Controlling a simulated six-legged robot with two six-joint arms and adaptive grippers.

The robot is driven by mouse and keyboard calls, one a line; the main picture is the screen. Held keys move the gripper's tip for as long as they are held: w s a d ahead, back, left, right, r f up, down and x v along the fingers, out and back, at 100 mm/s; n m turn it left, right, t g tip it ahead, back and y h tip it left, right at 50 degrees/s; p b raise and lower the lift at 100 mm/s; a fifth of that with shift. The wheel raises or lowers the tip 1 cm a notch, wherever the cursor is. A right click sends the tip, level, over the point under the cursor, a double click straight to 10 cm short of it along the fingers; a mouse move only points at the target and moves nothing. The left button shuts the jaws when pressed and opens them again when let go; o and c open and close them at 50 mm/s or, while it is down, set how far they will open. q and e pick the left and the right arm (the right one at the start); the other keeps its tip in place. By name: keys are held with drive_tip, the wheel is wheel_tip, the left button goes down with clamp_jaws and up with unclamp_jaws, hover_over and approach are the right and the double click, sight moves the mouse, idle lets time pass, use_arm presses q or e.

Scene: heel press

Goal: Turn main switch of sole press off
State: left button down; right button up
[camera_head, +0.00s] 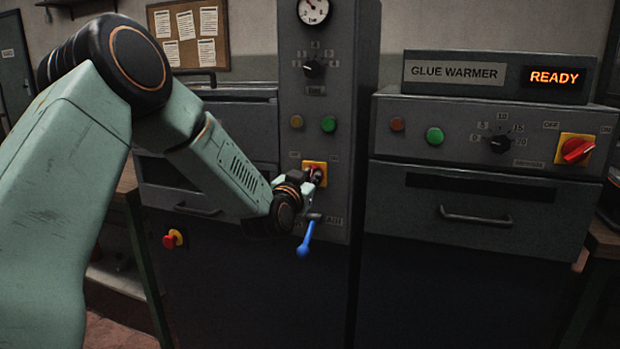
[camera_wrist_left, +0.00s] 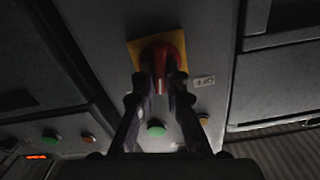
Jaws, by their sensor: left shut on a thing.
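The main switch (camera_head: 315,169) of the press is a red rotary knob on a yellow plate, on the narrow tall grey panel. It also shows in the left wrist view, as a red knob (camera_wrist_left: 160,57) on a yellow plate (camera_wrist_left: 136,48) beside a small label that appears upside down. My left gripper (camera_head: 311,178) is at the knob, and its dark fingers (camera_wrist_left: 156,88) are shut on it from both sides. The fingers hide part of the knob in the head view. My right gripper is in neither view.
A blue-handled lever (camera_head: 305,240) sits just below the switch. The glue warmer (camera_head: 495,170) at right has its own red-on-yellow switch (camera_head: 576,149) and a lit READY display (camera_head: 554,77). A red button (camera_head: 170,241) is at lower left. Indicators and a dial (camera_head: 313,69) are above.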

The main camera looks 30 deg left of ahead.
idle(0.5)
use_arm(q)
drive_tip(key=shift+n, duration=1.1)
drive_tip(key=n, duration=0.2)
drive_tip(key=shift+a+n, duration=0.15)
drive_tip(key=shift+n, duration=0.15)
drive_tip(key=shift+a+n, duration=0.1)
drive_tip(key=shift+n, duration=3.1)
drive_tip(key=c, duration=1.4)
unclamp_jaws()
drive_tip(key=shift+f, duration=0.1)
